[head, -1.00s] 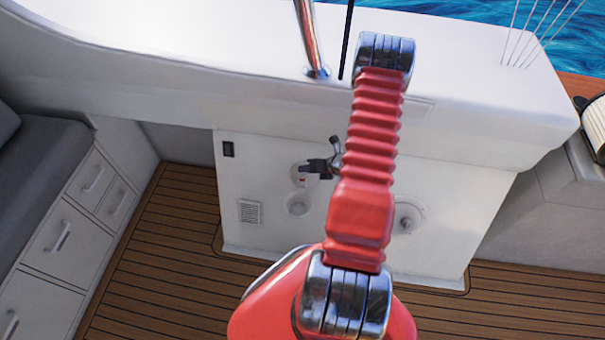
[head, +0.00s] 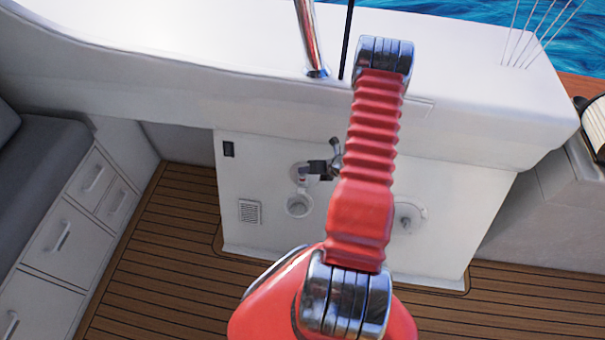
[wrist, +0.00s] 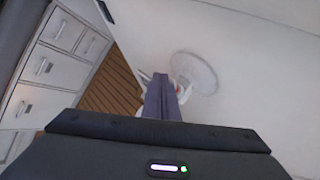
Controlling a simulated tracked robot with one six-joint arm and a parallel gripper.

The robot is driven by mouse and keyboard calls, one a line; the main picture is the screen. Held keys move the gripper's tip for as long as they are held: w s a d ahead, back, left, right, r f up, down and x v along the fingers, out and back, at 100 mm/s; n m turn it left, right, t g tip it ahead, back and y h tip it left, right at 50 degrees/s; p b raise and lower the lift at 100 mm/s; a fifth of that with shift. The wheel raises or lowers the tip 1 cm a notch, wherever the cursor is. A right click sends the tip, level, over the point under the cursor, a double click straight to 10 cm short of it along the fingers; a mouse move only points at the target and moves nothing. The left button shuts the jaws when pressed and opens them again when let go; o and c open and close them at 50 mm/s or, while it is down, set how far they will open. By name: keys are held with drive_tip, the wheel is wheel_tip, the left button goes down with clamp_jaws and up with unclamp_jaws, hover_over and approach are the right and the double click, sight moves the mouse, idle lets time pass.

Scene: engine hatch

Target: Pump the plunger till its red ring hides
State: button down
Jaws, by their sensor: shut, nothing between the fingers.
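In the head view the plunger (head: 303,178) shows as a small pale piece on the white hatch wall, just below my fingertips. My gripper (head: 311,167) is dark, shut and empty, and points left in front of it. In the wrist view the shut fingers (wrist: 160,80) overlap the left edge of a round pale plate (wrist: 197,72) on the wall.
A round pale fitting (head: 298,205) sits below the plunger, and another round fitting (head: 408,217) is to the right. A vent (head: 249,211) and a dark switch (head: 229,149) are to the left. The counter (head: 240,60) overhangs the wall. Drawers (head: 62,237) stand far left.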

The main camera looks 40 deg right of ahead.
sight(305, 176)
drive_tip(key=shift+f, duration=0.85)
idle(1.0)
idle(0.3)
drive_tip(key=shift+r, duration=1.45)
drive_tip(key=shift+r, duration=2.5)
drive_tip(key=shift+s, duration=0.1)
